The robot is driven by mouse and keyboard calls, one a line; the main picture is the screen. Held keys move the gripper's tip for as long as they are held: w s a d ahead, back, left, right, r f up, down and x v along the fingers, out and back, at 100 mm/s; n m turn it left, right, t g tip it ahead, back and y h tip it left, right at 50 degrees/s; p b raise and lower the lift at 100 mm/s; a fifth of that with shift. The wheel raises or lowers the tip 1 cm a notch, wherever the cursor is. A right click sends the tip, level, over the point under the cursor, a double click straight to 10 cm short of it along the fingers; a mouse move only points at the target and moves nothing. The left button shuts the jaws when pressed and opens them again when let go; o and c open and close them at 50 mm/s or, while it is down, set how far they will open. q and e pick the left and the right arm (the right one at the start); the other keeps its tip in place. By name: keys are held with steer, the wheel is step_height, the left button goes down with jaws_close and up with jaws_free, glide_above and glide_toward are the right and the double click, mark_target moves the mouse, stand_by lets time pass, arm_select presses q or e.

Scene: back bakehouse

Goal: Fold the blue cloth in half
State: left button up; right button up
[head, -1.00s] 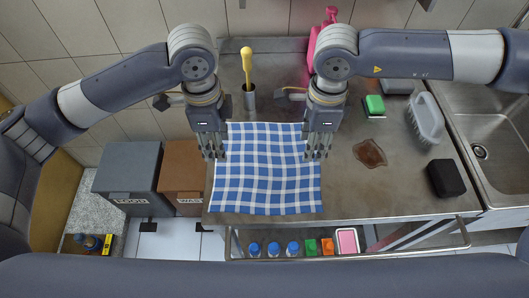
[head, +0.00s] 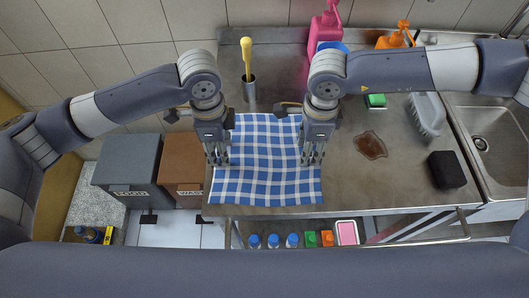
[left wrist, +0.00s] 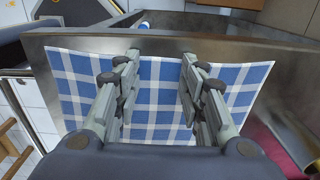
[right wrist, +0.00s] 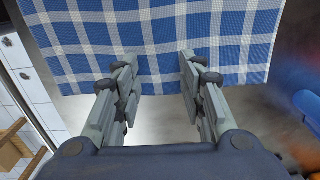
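The blue and white checked cloth (head: 265,178) lies spread on the steel worktop, slightly wavy, with no fold visible. My left gripper (head: 218,162) is over the cloth's left side and my right gripper (head: 312,162) is over its right side. In the left wrist view the cloth (left wrist: 155,85) shows between and beyond the open, empty fingers. In the right wrist view the cloth (right wrist: 165,30) fills the top, and its lower edge passes just beyond the open fingers. I cannot tell whether any fingertip touches the cloth.
A steel pot (head: 249,92) with a yellow-handled tool stands behind the cloth. A pink bottle (head: 324,35) and an orange bottle (head: 395,40) are at the back. A brown spill (head: 370,145), black block (head: 446,169), grey brush (head: 427,114) and sink (head: 497,140) are to the right.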

arm_select(q)
steer(key=c, duration=0.4)
arm_select(e)
steer(key=c, duration=0.4)
arm_select(q)
steer(key=shift+f, duration=0.15)
jaws_close()
arm_select(e)
steer(key=shift+f, duration=0.15)
jaws_close()
steer(key=shift+s, duration=0.1)
